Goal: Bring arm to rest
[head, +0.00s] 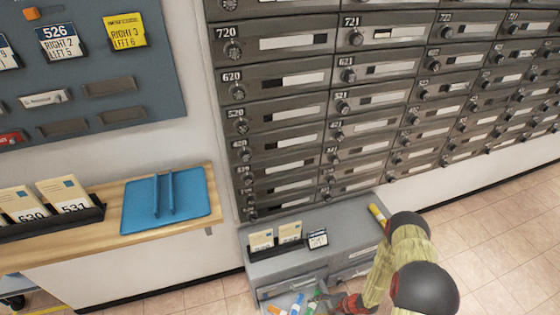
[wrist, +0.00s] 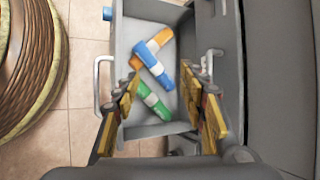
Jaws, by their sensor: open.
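My arm (head: 408,248) reaches down at the lower right of the head view, in front of the grey cabinet (head: 345,225). My gripper (head: 345,305) is low by the cabinet's open drawer (head: 285,287), partly cut off by the picture's bottom edge. In the wrist view, my gripper (wrist: 170,100) is open, with its yellow fingers apart and nothing between them that I can see held. Beyond the fingers lies the open drawer (wrist: 128,50), holding an orange marker (wrist: 158,38), a blue marker (wrist: 152,65) and a green marker (wrist: 150,100).
Mailboxes (head: 280,110) cover the wall behind. A wooden shelf (head: 110,240) bears a blue tray (head: 140,210). Tiled floor (head: 510,240) is clear at the right.

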